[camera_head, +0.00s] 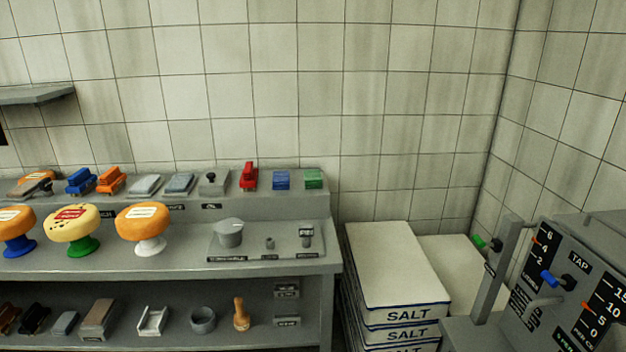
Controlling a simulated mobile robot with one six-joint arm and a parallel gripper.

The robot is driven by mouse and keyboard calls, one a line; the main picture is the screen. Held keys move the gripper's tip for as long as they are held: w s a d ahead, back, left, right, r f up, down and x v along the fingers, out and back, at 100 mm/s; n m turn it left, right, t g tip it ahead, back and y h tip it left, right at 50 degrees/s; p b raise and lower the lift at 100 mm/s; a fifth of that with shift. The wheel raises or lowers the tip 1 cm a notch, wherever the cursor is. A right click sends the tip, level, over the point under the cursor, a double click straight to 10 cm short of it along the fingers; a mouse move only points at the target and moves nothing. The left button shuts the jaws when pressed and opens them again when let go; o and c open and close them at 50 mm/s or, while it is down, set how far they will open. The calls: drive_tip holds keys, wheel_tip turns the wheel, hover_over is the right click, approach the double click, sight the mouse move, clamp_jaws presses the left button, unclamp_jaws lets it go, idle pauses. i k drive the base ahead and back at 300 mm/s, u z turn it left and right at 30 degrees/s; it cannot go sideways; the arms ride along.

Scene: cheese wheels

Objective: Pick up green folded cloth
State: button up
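The green folded cloth (313,179) lies on the raised back shelf of the grey bench, near its right end. A blue folded cloth (281,180) lies just to its left, with a small gap between them. My gripper is not in view.
A red upright tool (249,177) stands left of the blue cloth. Cheese wheels on stands (71,222) and a tray (262,240) with small grey items occupy the lower front step. Stacked salt sacks (392,265) stand right of the bench, beside a machine (570,280) with levers.

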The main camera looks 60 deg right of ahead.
sight(312, 179)
drive_tip(key=z, duration=0.35)
drive_tip(key=i, duration=1.15)
drive_tip(key=u, duration=0.35)
